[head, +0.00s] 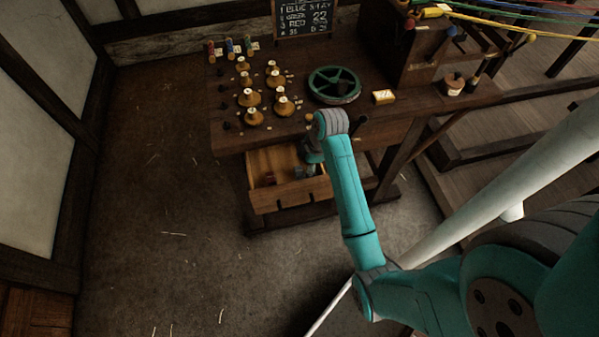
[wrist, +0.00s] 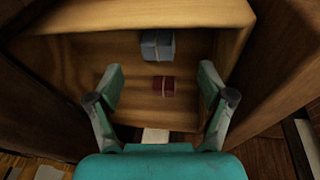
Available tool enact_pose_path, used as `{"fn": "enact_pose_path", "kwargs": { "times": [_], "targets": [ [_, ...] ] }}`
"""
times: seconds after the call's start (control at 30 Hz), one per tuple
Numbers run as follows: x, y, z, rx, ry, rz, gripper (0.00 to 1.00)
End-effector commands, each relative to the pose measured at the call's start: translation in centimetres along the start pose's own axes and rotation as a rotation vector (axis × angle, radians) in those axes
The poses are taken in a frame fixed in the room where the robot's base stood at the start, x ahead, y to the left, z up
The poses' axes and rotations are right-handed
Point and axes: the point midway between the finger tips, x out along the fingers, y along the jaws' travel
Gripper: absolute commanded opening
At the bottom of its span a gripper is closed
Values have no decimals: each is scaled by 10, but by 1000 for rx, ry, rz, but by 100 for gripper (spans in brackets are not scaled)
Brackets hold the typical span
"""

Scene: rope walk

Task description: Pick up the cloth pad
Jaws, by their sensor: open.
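The wooden drawer (head: 290,195) under the bench is pulled out. In the wrist view, a dark red folded bundle (wrist: 163,87) with a pale band lies on the drawer floor. A blue-grey folded bundle (wrist: 157,45), also banded, lies beyond it. Both look like cloth; I cannot tell which one is the cloth pad. I see no contact.
A chalkboard (head: 302,17) stands at the back. The drawer walls (wrist: 140,14) surround the bundles closely. The floor (head: 150,200) on the left is clear.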

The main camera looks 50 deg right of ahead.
Motion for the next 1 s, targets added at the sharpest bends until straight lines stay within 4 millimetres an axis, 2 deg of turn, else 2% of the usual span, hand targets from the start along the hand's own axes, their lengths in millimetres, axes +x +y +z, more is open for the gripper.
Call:
{"fn": "enact_pose_path", "kwargs": {
  "times": [0.13, 0.43, 0.73, 0.77, 0.97, 1.0],
  "targets": [
    [11, 0, 1, 0, 0, -2, 80],
    [49, 2, 2, 0, 0, -1, 80],
    [53, 3, 2, 0, 0, 0, 80],
    [53, 3, 2, 0, 0, 0, 76],
    [53, 3, 2, 0, 0, 0, 26],
    [53, 3, 2, 0, 0, 0, 26]
  ]
}}
